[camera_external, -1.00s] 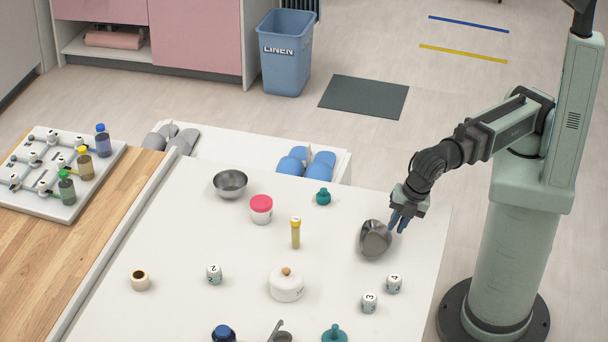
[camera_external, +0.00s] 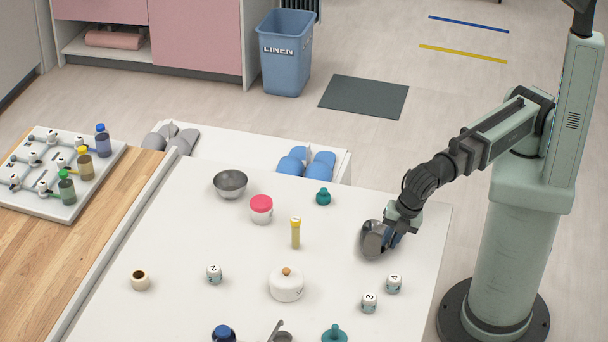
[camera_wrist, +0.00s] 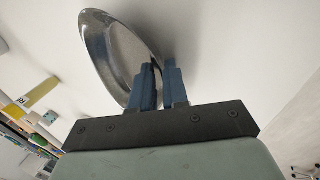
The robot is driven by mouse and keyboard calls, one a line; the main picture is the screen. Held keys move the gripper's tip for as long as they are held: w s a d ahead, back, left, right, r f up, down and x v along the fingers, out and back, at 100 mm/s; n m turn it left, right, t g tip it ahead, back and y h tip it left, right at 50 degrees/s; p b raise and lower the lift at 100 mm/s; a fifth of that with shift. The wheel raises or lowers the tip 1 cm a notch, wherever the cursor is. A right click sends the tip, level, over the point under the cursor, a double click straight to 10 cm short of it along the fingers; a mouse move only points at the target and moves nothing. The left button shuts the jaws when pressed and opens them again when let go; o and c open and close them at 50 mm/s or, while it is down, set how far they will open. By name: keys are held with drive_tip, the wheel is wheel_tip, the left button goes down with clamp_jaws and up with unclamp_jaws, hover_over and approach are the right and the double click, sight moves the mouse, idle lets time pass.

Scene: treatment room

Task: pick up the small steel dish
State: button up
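The small steel dish (camera_external: 372,240) is a dark, shiny, shallow bowl near the right edge of the white table. It is steeply tilted, with its open side toward the left. In the wrist view the dish (camera_wrist: 110,55) fills the upper left, its hollow side showing. My gripper (camera_external: 388,238) is low at the dish's right side. In the wrist view, my gripper (camera_wrist: 160,70) has one blue finger in front of the hollow and the other outside the rim. The gap between the fingers is narrow. Whether they press on the rim cannot be told.
A round steel bowl (camera_external: 230,184) stands at the table's back left.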

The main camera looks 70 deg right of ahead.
clamp_jaws()
